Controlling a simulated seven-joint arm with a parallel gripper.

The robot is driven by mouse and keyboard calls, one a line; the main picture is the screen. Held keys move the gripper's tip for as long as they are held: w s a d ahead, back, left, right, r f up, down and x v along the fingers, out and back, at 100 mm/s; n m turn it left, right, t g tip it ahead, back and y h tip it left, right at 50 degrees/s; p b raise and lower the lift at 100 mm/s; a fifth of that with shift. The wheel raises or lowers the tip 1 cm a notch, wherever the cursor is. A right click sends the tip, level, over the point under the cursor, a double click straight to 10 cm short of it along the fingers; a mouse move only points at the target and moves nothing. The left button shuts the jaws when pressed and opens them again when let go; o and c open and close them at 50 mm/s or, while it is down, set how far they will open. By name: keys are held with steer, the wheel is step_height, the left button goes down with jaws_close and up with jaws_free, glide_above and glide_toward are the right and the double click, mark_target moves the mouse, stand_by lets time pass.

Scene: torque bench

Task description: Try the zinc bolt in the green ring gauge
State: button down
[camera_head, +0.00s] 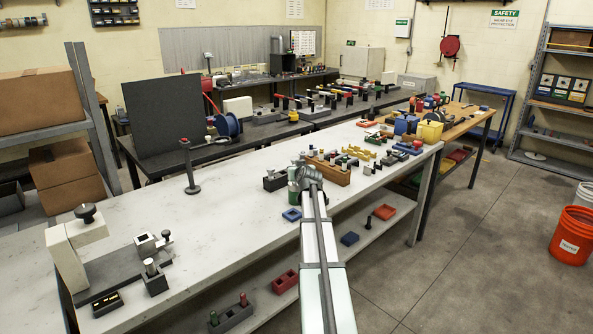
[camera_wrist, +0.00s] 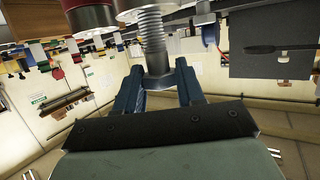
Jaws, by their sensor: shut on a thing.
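My gripper (camera_wrist: 158,76) is shut on the zinc bolt (camera_wrist: 152,36), a silver threaded shank. In the wrist view, which looks upside down, the bolt's wide end sits between the blue-grey fingers. The threaded end points toward the top edge, at a grey round part (camera_wrist: 138,10); I cannot tell whether it touches or enters it. In the head view my gripper (camera_head: 307,177) is over the right part of the white bench, and the bolt is hidden. A green part (camera_head: 293,187) shows just left of my gripper; I cannot tell surely whether it is the green ring gauge.
A dark red round part (camera_wrist: 89,17) is beside the grey one. A wooden rack (camera_head: 337,176) with several bolts stands right of my gripper. A black block (camera_head: 274,182) is to its left. A dark stand (camera_head: 191,181) is farther left. The bench's middle (camera_head: 180,225) is clear.

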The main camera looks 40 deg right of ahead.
mark_target(297, 184)
steer(key=shift+f, duration=1.55)
stand_by(1.2)
steer(key=shift+r, duration=0.15)
stand_by(1.2)
steer(key=shift+r, duration=4.6)
